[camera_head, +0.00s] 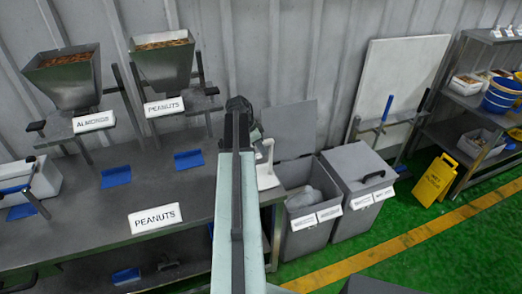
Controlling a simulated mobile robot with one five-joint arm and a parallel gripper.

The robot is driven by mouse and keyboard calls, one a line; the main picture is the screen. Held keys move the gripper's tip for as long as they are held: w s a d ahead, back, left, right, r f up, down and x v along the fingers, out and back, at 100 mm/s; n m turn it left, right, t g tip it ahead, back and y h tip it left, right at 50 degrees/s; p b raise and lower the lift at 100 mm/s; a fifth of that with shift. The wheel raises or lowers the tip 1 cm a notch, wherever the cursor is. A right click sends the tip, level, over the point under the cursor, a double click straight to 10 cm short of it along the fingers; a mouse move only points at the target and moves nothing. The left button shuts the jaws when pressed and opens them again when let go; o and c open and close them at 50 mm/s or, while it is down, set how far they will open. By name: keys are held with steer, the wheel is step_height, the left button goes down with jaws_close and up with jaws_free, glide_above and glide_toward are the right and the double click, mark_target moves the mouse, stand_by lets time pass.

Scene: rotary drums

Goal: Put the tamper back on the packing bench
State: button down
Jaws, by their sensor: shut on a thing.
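The packing bench (185,182) is a long grey table along the wall, filling the left and middle of the view. My arm reaches forward from the bottom centre, over the bench's right end. My gripper (239,108) is at its far end, seen from behind as a dark shape and mostly hidden by the arm. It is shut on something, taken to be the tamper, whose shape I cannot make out. I see no tamper lying on the visible bench top. A white stand-like object (267,165) is at the bench's right end, just right of my arm.
Almonds (64,75) and peanuts (163,62) hoppers stand at the back of the bench. Several blue pieces (116,176) lie on it. A peanuts sign (155,216) is at its front. Grey bins (307,218) stand right of it. A yellow floor sign (435,181) stands farther right.

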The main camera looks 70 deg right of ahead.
steer(key=shift+f, duration=0.15)
steer(key=c, duration=1.2)
jaws_free()
steer(key=shift+r+p, duration=0.3)
steer(key=shift+r, duration=0.2)
steer(key=p+v, duration=1)
steer(key=v, duration=0.1)
steer(key=shift+w+a+r+p, duration=0.15)
steer(key=shift+a+r+p, duration=0.1)
steer(key=shift+p, duration=0.1)
steer(key=shift+f, duration=0.1)
steer(key=shift+d, duration=0.1)
